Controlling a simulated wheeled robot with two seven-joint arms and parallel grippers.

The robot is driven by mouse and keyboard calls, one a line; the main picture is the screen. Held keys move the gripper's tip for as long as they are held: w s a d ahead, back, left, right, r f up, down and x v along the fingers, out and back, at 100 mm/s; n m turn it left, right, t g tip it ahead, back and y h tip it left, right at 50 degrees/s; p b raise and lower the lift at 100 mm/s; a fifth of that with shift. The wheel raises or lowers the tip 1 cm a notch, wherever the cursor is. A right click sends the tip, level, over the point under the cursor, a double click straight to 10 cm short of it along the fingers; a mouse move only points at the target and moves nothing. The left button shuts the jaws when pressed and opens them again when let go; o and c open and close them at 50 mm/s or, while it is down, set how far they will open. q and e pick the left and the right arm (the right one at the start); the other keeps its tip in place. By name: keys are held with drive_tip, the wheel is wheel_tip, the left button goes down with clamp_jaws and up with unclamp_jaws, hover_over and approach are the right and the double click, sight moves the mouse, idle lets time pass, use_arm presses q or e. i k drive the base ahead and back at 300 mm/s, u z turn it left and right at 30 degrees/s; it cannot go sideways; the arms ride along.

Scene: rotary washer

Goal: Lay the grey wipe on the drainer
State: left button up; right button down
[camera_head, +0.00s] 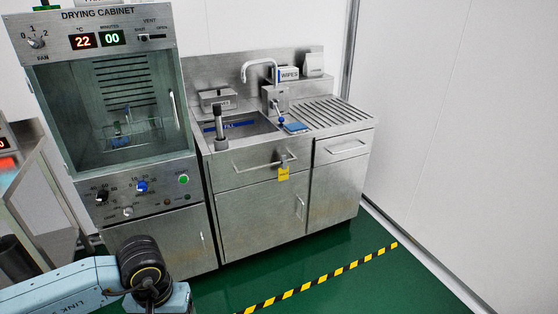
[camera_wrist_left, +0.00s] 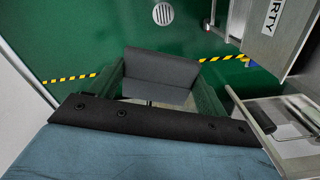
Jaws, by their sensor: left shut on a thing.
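The grey wipe (camera_wrist_left: 160,72) shows in the left wrist view as a folded, bent grey sheet. My left gripper (camera_wrist_left: 155,96) is shut on it, with a dark green finger at either side, and holds it above the green floor. The head view shows my left arm at the bottom left, but neither that gripper nor the wipe. The drainer (camera_head: 335,111) is the grooved steel top at the right of the sink unit in the head view, and its grooves look bare. My right gripper is in neither view.
The sink (camera_head: 243,128) lies left of the drainer, with a tap (camera_head: 259,66) and a wipes box (camera_head: 288,74) behind. A small blue item (camera_head: 296,127) lies between sink and drainer. The drying cabinet (camera_head: 120,110) stands left. Floor before the unit (camera_head: 290,270) is clear.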

sight(309, 117)
drive_tip(key=z, duration=0.35)
drive_tip(key=i, duration=1.9)
drive_tip(key=z, duration=0.45)
